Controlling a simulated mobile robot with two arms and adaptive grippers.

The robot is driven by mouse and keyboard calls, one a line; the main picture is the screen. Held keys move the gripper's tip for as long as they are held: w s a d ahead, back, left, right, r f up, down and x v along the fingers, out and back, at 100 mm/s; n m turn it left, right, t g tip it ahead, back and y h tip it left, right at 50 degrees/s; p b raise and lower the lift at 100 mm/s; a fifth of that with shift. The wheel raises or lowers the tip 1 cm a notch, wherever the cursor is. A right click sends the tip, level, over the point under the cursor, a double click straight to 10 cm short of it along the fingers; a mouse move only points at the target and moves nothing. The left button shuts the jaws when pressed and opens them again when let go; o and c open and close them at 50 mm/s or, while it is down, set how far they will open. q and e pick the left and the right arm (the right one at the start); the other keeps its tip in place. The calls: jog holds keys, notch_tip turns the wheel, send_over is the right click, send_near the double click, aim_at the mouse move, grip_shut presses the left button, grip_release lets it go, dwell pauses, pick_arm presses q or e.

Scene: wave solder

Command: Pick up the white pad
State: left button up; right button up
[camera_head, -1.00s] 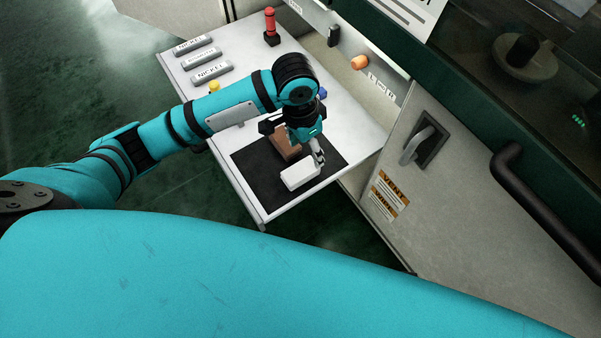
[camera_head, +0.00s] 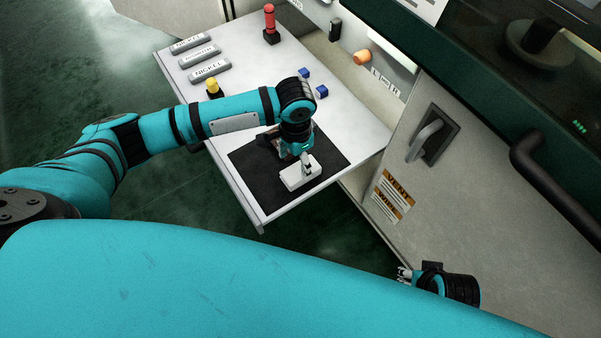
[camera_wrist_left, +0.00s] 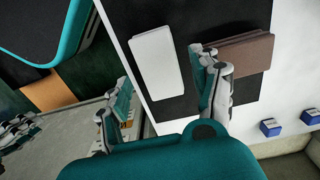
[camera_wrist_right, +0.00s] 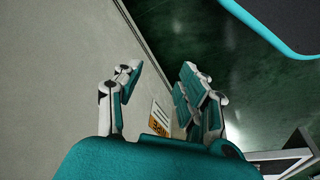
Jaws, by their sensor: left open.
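The white pad (camera_head: 297,178) lies on a black mat (camera_head: 255,180) at the near end of the white table. It also shows in the left wrist view (camera_wrist_left: 157,62). My left gripper (camera_head: 306,168) is open and points down over the pad. I cannot tell whether that finger touches the block. My right gripper (camera_head: 404,273) is by the machine's lower panel; in the right wrist view its fingers (camera_wrist_right: 158,78) are apart and empty.
Several grey labelled bars (camera_head: 210,71), a yellow-topped part (camera_head: 212,86), a red-and-black part (camera_head: 269,24) and two blue blocks (camera_head: 321,91) are on the table (camera_head: 250,75). The machine cabinet with a door handle (camera_head: 432,137) borders the table's right side.

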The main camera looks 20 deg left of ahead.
aim_at(296, 172)
pick_arm(q)
jog(key=f, duration=0.1)
jog(key=f+b, duration=0.1)
jog(key=f, duration=0.1)
jog(key=f+b, duration=0.1)
jog(key=f, duration=0.1)
jog(key=shift+s+f, duration=0.25)
jog(key=shift+s, duration=0.05)
pick_arm(e)
jog(key=v, duration=0.8)
jog(key=shift+w+t, duration=0.25)
jog(key=shift+t, duration=0.05)
pick_arm(q)
jog(key=shift+c, duration=0.4)
pick_arm(e)
jog(key=shift+d, duration=0.15)
pick_arm(q)
jog(key=c, duration=0.8)
jog(key=shift+o, duration=0.2)
jog(key=shift+r, duration=0.1)
